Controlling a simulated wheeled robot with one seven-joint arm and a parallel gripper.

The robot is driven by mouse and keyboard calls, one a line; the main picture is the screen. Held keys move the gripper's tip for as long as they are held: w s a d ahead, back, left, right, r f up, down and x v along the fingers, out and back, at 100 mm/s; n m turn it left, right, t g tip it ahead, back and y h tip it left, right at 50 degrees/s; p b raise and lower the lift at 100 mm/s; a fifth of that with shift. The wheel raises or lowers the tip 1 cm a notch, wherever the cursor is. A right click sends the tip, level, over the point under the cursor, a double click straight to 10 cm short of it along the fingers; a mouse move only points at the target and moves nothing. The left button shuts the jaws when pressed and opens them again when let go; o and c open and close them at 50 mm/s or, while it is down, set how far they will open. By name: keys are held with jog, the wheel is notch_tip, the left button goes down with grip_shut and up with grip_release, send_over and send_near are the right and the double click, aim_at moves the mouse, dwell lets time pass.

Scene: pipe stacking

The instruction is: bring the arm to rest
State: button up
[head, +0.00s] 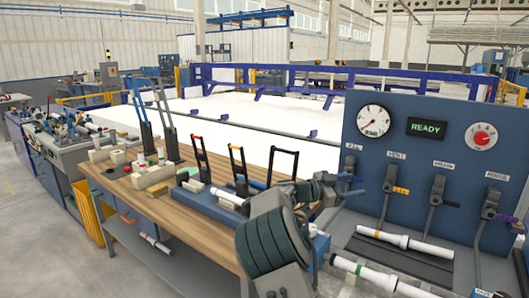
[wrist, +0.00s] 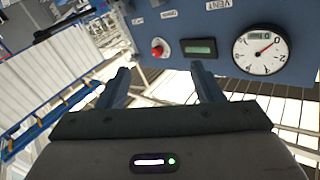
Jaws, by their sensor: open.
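My gripper (wrist: 160,70) shows in the wrist view with its two blue-grey fingers apart and nothing between them. In the head view my arm reaches up from the lower middle, over the right end of the workbench and left of the blue test panel (head: 396,110). In the wrist view the panel (wrist: 290,72) appears upside down beyond the fingers, with its gauge (wrist: 261,50), display (wrist: 198,47) and red knob (wrist: 158,47). The gap between fingers and panel is hard to judge.
The wooden workbench (head: 135,184) carries clamps with upright handles and pipe fittings. White pipes lie at the right, one (head: 405,243) below the panel levers and one (head: 380,280) nearer. A blue railing (head: 270,70) runs behind. Open floor (head: 40,240) lies at the left.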

notch_tip(320, 180, up, 4)
jog(key=w+d+n+t+y, duration=0.1)
jog(key=d+n+t+y, duration=0.1)
jog(key=n+t+y, duration=0.45)
jog(key=s+a+f+n+g+y+p, duration=0.15)
jog(key=s+a+n+y, duration=0.25)
jog(key=s+a+y, duration=0.4)
jog(key=s+a+f+n+y, duration=0.2)
jog(key=s+a+n+y, duration=0.3)
jog(key=s, duration=0.6)
jog(key=s+f+n+g+h, duration=0.1)
jog(key=s+f+g, duration=0.2)
jog(key=s, duration=0.8)
jog(key=s+f+n+g+h, duration=0.1)
jog(key=s+f+g, duration=0.2)
jog(key=s, duration=0.9)
notch_tip(320, 180, down, 2)
jog(key=shift+s+f+g, duration=0.1)
jog(key=shift+s+g, duration=0.1)
jog(key=shift+g, duration=0.1)
jog(key=shift+d, duration=0.1)
jog(key=c, duration=0.5)
jog(key=shift+d, duration=0.15)
